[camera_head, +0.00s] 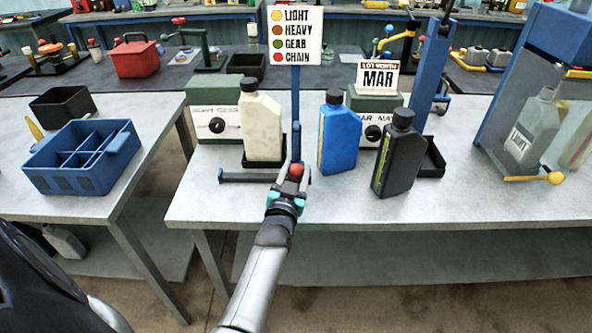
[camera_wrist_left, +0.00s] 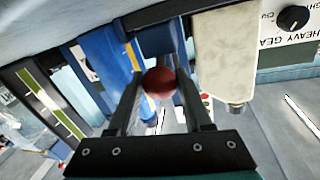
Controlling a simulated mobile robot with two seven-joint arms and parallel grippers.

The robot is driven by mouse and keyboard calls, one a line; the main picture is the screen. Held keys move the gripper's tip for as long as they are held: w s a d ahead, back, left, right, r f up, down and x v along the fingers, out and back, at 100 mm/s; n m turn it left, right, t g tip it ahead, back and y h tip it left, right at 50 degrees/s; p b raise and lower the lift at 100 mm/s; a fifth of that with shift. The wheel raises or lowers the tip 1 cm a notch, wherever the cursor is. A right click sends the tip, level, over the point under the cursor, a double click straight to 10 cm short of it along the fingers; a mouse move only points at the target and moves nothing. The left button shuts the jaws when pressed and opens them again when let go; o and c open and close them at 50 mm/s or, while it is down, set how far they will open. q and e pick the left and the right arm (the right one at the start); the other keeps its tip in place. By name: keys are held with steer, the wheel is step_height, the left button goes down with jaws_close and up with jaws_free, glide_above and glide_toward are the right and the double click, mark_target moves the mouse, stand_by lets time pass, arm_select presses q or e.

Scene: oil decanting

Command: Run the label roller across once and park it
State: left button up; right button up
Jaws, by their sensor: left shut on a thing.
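A red ball knob (camera_head: 296,170) sits in front of the bottles, at the right end of a low dark blue bar (camera_head: 245,178) on the table. It seems to be the label roller's handle. My left gripper (camera_head: 290,188) is shut on this knob. In the left wrist view the red knob (camera_wrist_left: 159,83) lies between the two fingers, with a blue block (camera_wrist_left: 157,38) just beyond it. The roller's own body is largely hidden by the gripper and cannot be made out clearly. My right gripper is out of view.
A cream bottle (camera_head: 262,125) stands behind the bar. A blue bottle (camera_head: 341,138) and a black bottle (camera_head: 396,160) stand close on the right. A blue post (camera_head: 295,115) carries a colour sign (camera_head: 295,35). A yellow-knobbed lever (camera_head: 555,178) is at the right.

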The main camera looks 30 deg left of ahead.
arm_select(q)
jaws_close()
stand_by(0.8)
